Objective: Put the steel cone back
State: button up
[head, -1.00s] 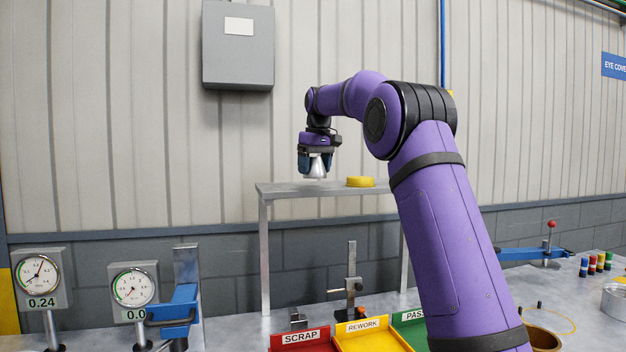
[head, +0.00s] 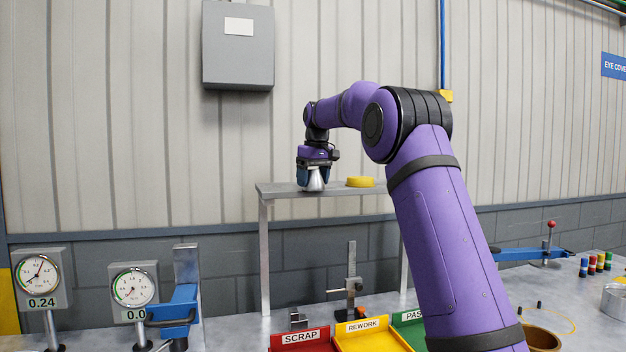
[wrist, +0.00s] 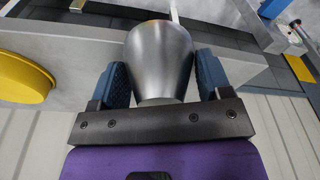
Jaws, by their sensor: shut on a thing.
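The steel cone (head: 315,181) is a small silvery tapered piece held in my gripper (head: 314,176) just at the top of the raised grey shelf (head: 285,188). In the wrist view the cone (wrist: 160,60) sits between the two blue finger pads of my gripper (wrist: 160,85), which are shut on it. The cone looks upright in the head view, its wider end down. Its lower end is at or very near the shelf surface; I cannot tell whether it touches.
A yellow round piece (head: 360,182) lies on the shelf right of the cone. Below are red SCRAP (head: 300,342), yellow REWORK and green bins. Dial gauges (head: 40,276) stand at the left. The shelf's left end is clear.

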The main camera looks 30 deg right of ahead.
jog(key=o, duration=1.7)
jog(key=shift+f, duration=0.1)
jog(key=r, duration=0.3)
jog(key=s+r, duration=0.1)
jog(key=r, duration=0.7)
jog(key=shift+s+d, duration=0.1)
jog(key=shift+s, duration=0.2)
jog(key=shift+s+r, duration=0.15)
jog(key=shift+r, duration=0.4)
